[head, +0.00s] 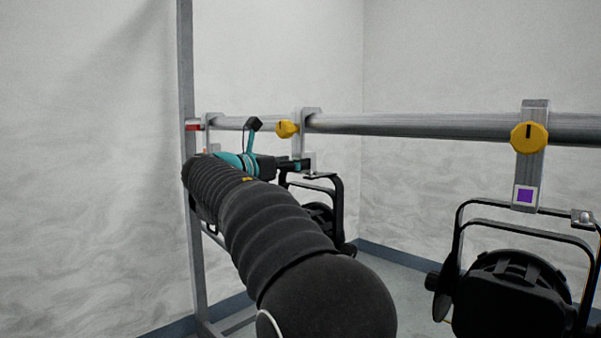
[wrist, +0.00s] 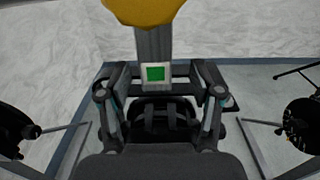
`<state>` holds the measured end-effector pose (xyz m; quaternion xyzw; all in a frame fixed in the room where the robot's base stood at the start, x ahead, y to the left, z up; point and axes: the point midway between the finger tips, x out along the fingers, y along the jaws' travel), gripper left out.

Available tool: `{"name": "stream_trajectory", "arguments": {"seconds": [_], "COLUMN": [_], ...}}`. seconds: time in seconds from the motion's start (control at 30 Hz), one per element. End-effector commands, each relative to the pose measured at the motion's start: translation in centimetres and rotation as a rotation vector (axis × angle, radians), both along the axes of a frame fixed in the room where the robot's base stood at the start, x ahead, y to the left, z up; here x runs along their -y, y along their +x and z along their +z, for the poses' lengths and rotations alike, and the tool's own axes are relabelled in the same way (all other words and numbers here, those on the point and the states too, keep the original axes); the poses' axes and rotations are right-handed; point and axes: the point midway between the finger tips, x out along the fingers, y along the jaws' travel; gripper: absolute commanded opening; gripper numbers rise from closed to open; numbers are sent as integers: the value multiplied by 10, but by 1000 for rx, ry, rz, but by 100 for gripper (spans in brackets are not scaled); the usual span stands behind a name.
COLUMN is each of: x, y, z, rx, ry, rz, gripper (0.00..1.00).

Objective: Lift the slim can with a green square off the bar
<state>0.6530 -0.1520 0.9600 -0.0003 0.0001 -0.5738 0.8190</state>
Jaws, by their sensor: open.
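The green square (wrist: 156,73) sits in a white border on a grey hanging clamp (wrist: 152,45) in the wrist view, below a yellow knob (wrist: 145,10). The black can (wrist: 165,112) hangs under it, partly hidden by my gripper. In the head view this can (head: 320,212) hangs by its black yoke behind my arm; its green square is hidden there. My gripper (wrist: 160,84) is open, with one finger on each side of the clamp's lower end. In the head view my gripper (head: 298,164) is at that clamp, and whether it touches is unclear.
The grey bar (head: 410,123) runs across to a metal post (head: 187,80). A can (head: 510,295) with a purple square (head: 525,195) hangs at the right. Another clamp (head: 208,119) is at the left. Dark cans flank my gripper in the wrist view (wrist: 303,122).

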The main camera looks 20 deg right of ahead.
Motion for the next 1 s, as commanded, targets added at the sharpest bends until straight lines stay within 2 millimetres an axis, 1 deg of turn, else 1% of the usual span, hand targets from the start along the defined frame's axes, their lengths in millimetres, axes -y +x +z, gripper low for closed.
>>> {"name": "stream_trajectory", "arguments": {"seconds": [0.17, 0.43, 0.5, 0.67, 0.7, 0.73, 0.93, 0.97, 1.0], "x": [12, 45, 48, 48, 47, 47, 47, 47, 47], "y": [6, 20, 21, 22, 21, 21, 21, 21, 21], "z": [1, 4, 4, 5, 5, 5, 5, 5, 5], "rx": [1, 0, -1, -1, -1, -1, -1, -1, 0], "ry": [0, 0, 1, 1, 1, 1, 1, 1, 1], "rz": [-2, 0, 1, 2, 2, 2, 2, 2, 2], "gripper": [65, 65, 65, 65, 62, 55, 5, 0, 0]}}
